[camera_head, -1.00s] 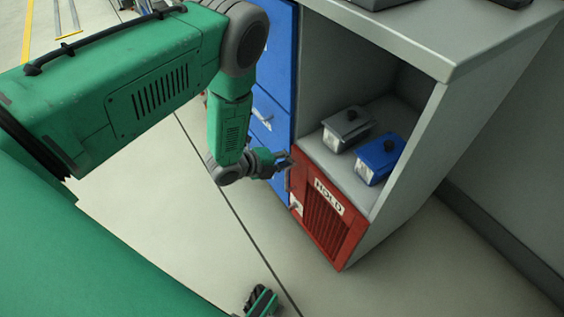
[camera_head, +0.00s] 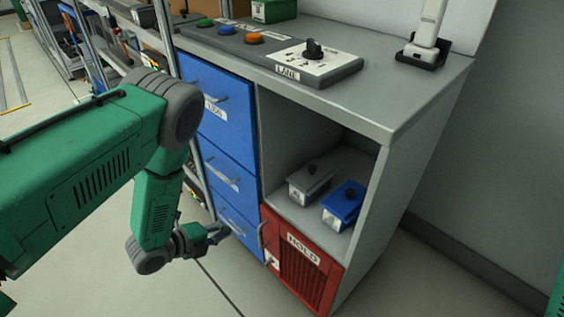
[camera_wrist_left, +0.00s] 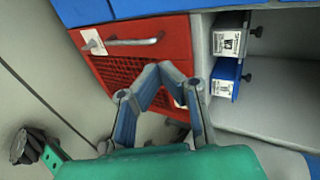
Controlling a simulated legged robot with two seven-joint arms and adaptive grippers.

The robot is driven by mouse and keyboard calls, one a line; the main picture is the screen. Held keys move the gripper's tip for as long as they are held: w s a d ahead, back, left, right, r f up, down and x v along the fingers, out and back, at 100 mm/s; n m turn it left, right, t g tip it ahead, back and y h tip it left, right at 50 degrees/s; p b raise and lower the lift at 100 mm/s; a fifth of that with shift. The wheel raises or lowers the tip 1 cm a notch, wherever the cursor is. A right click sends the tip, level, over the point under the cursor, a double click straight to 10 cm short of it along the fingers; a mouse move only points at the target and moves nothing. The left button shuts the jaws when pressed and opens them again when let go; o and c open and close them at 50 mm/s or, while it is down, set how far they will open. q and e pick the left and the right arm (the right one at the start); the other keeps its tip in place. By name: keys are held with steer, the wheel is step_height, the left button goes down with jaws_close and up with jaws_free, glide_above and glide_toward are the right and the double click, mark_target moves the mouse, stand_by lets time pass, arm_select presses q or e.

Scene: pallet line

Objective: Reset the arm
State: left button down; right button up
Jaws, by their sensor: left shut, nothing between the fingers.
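My left arm comes in from the left in the head view, its forearm hanging down. My left gripper (camera_head: 222,233) is in front of the blue drawers, left of the red HOLD door (camera_head: 302,262). In the wrist view its two blue-and-grey fingers (camera_wrist_left: 160,72) meet at the tips, with nothing between them. Behind them are the red door, shut, and its metal handle (camera_wrist_left: 133,41). My right gripper does not show clearly in any view.
Blue drawers (camera_head: 222,119) are shut. A grey box (camera_head: 309,182) and a blue box (camera_head: 343,205) stand on the open shelf. The grey counter (camera_head: 405,103) carries a LANE switch panel (camera_head: 315,62), coloured buttons and a white handheld device (camera_head: 428,35). The floor left of the cabinet is clear.

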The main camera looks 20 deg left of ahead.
arm_select(q)
steer(key=s+d+r+n+g+y+p, duration=0.1)
steer(key=s+r+n+g+y+p, duration=0.2)
steer(key=s+n, duration=0.8)
steer(key=s+d+r+n+g+y+p, duration=0.1)
steer(key=s+r+n+g+p, duration=0.5)
steer(key=s+n, duration=0.6)
steer(key=shift+s+r+g+y, duration=0.4)
steer(key=shift+s+y, duration=0.35)
steer(key=shift+y, duration=0.15)
steer(key=shift+d, duration=0.1)
steer(key=shift+w+f, duration=0.1)
